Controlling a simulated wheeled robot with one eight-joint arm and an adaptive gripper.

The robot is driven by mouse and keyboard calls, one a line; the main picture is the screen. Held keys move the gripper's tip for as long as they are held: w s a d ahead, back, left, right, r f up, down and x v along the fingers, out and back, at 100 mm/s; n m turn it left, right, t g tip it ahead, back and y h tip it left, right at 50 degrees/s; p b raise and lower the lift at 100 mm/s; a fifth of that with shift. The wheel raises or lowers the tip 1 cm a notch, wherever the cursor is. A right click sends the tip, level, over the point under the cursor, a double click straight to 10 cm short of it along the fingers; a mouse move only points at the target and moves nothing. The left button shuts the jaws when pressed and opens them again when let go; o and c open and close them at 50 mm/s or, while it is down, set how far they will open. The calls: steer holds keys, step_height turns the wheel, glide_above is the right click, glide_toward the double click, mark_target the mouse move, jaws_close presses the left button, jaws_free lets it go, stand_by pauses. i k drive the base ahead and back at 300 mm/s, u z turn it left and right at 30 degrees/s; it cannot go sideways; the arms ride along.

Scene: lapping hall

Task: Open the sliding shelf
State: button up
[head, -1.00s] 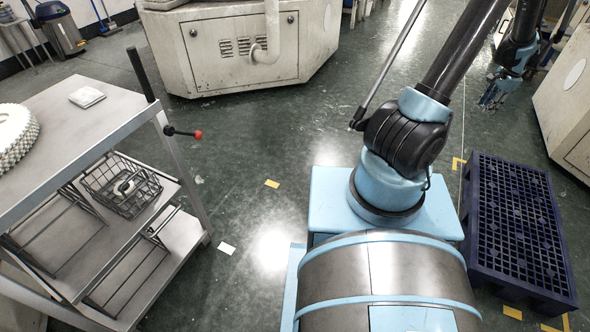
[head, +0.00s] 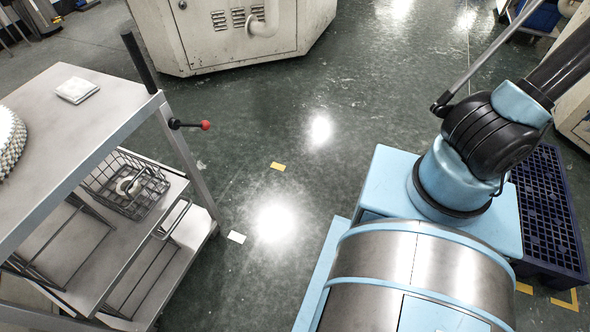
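A grey metal cart (head: 95,120) stands at the left in the head view. Its middle sliding shelf (head: 95,245) carries a wire basket and sits under the flat top. A thin metal loop handle (head: 175,218) shows at the shelf's right side. A lever with a red ball knob (head: 206,125) sticks out from the cart's upright post. I cannot tell from this view how far the shelf is slid out. My arm reaches out of the picture at the upper right, away from the cart. My gripper is outside the frame.
A wire basket (head: 150,203) holds a light ring-shaped part. A white patterned wheel (head: 8,140) and a small pad (head: 76,90) lie on the cart top. A large machine (head: 190,45) stands behind. A dark blue pallet (head: 545,215) lies right. The floor between is clear.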

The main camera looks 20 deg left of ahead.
mark_target(80, 253)
steer(key=u, duration=0.05)
steer(key=k, duration=1.8)
steer(key=u, duration=2.75)
